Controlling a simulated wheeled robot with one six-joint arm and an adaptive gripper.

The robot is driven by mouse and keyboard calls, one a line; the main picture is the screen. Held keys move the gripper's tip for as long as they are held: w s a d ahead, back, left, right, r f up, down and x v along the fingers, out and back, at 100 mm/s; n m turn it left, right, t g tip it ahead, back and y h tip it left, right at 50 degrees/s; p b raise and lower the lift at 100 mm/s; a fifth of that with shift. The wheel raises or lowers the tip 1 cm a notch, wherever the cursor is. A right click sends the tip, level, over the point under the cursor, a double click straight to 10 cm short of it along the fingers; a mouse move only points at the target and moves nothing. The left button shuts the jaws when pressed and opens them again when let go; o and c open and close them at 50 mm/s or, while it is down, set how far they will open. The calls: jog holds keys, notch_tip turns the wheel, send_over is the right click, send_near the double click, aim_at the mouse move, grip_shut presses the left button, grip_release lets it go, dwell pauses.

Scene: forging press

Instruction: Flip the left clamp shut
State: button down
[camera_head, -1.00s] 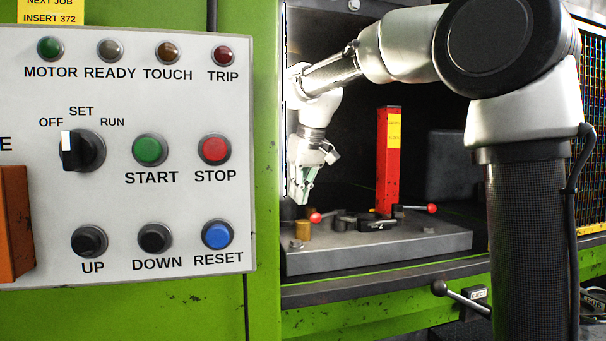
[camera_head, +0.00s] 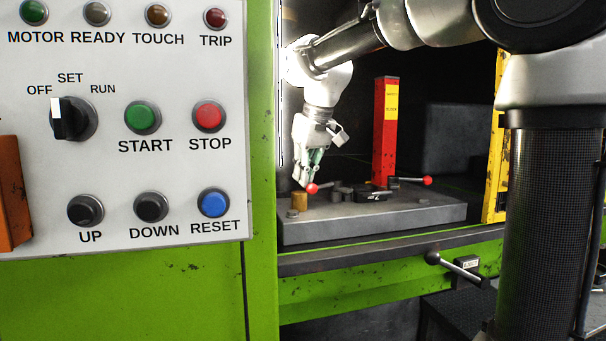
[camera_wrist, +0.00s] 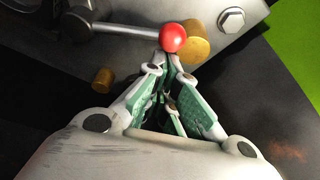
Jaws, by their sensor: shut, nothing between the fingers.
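The left clamp's red ball knob (camera_head: 312,188) sits at the end of a thin metal lever at the left of the die plate (camera_head: 400,218). In the wrist view the knob (camera_wrist: 173,37) and its lever (camera_wrist: 125,31) lie just beyond my fingertips. My gripper (camera_head: 306,184) is shut and empty, pointing down close to the knob. Its fingertips (camera_wrist: 168,58) appear at or very near the knob; contact cannot be told. The right clamp's red knob (camera_head: 427,181) lies to the right on a similar lever.
A brass post (camera_head: 300,201) stands beside the left knob. A red upright block (camera_head: 385,130) with a yellow label stands behind the clamps. A ball-ended lever (camera_head: 455,268) sticks out below the press bed. The control panel (camera_head: 120,230) is at left.

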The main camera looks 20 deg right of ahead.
jog(key=shift+s+d+n, duration=0.1)
jog(key=shift+s+n, duration=0.25)
jog(key=shift+n, duration=0.05)
jog(key=shift+s+d+n+g+y, duration=0.15)
jog(key=shift+s+d+n+y, duration=0.15)
jog(key=shift+s+n, duration=0.4)
jog(key=shift+s+d+n+g+y, duration=0.15)
jog(key=shift+s+n+y, duration=0.25)
jog(key=shift+n, duration=0.5)
jog(key=s+d+n, duration=0.1)
jog(key=n, duration=0.1)
jog(key=s+n+g, duration=0.1)
jog(key=shift+s+d+n+y, duration=0.2)
jog(key=shift+d+n+y, duration=0.1)
jog(key=shift+d+n, duration=0.1)
jog(key=shift+s+d, duration=0.2)
jog(key=shift+s, duration=0.05)
jog(key=shift+s+d, duration=0.35)
jog(key=shift+d, duration=0.25)
jog(key=shift+s+d, duration=0.35)
jog(key=shift+d, duration=0.35)
